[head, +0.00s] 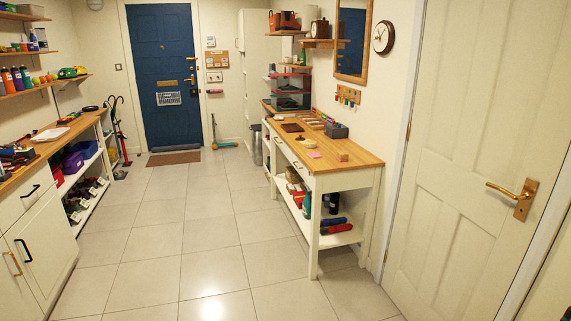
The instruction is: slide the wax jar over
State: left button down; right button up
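I cannot pick out the wax jar for certain from this distance. On the wooden-topped table (335,159) at the right, a small round pale thing (301,139) stands near the middle; it is too small to tell what it is. A pink block (314,155) and a small wooden block (343,157) lie nearer the front end. A dark grey box (337,131) stands by the wall. Neither of my grippers is in view.
Tiled floor (185,240) is clear between the table and the left cabinet (35,215) with its shoe cubbies. A blue door (164,70) and brown mat (174,157) are at the far end. A white door (470,150) stands right.

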aim_at(309, 144)
jog(key=i+u, duration=0.1)
jog(key=i, duration=1.9)
